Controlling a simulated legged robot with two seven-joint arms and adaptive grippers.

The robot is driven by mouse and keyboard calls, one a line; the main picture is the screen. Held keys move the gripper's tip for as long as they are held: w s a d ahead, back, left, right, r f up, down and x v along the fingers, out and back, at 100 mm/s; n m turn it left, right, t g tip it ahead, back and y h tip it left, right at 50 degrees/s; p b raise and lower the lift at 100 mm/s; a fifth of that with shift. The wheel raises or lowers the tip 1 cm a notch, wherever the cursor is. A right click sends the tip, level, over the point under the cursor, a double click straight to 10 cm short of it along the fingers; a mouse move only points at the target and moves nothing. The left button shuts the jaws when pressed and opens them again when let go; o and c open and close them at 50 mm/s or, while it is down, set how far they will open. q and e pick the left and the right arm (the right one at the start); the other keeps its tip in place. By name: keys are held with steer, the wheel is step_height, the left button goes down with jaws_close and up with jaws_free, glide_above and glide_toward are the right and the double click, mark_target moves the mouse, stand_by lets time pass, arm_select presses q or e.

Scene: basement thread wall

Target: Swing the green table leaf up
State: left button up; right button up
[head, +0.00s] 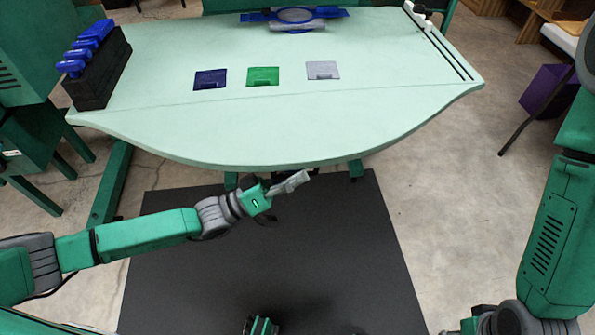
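The green table leaf (270,132) is the pale green, curved front part of the table. A thin straight seam divides it from the main table top (160,55). The leaf looks about level with the top, its rounded edge toward me. My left gripper (292,183) is just below the middle of the leaf's front edge in the picture. Its light grey finger points right; whether it touches the leaf's underside is unclear, and its opening cannot be made out. My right arm stands at the right; its gripper is not seen.
A black block with blue-handled items (98,75) stands at the table's left end. Dark blue (210,79), green (263,76) and grey (322,70) squares lie behind the seam. A blue fixture (294,17) sits at the back. A black mat (330,250) covers the floor below.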

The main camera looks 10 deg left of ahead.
arm_select(q)
steer(key=shift+w+a+f, duration=0.1)
steer(key=shift+w, duration=0.05)
steer(key=shift+a+f, duration=0.1)
steer(key=shift+a, duration=0.05)
steer(key=v, duration=1.1)
steer(key=shift+s+a, duration=0.25)
steer(key=shift+a, duration=0.05)
